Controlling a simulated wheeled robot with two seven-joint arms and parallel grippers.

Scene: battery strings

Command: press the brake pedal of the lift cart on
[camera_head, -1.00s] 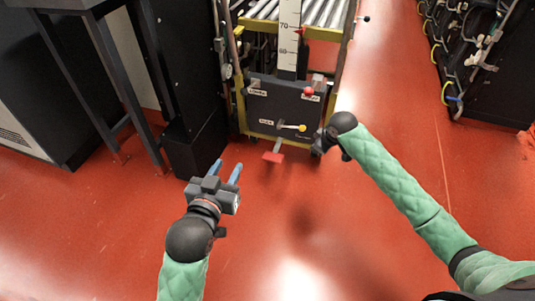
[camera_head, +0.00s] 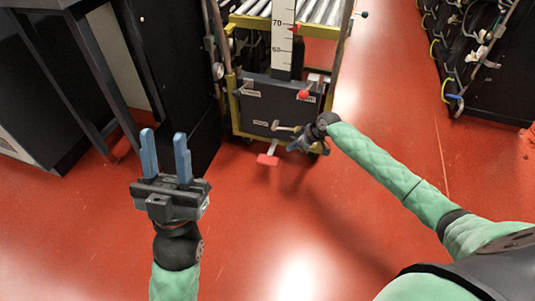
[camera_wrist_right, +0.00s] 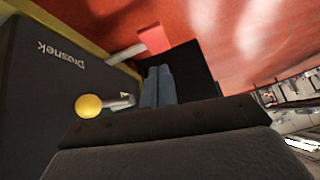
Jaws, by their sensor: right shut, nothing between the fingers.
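The lift cart (camera_head: 250,104) stands ahead, with a dark front panel in a yellow frame. Its red brake pedal (camera_head: 267,160) sticks out low at the front, near the floor; in the right wrist view the red pedal (camera_wrist_right: 154,39) shows beyond the fingertips. A yellow-knobbed lever (camera_wrist_right: 88,106) is beside the fingers in that view. My right gripper (camera_head: 295,148) is shut and empty, just right of the pedal and close to the panel; its fingers (camera_wrist_right: 158,85) point toward the pedal with a gap visible. My left gripper (camera_head: 167,155) is open and empty, left of the cart.
A red-knobbed lever (camera_head: 304,94) is on the panel's upper right. A dark table frame (camera_head: 85,80) stands at left. A black rack with cables (camera_head: 480,55) is at right. The red floor (camera_head: 330,220) before the cart is clear.

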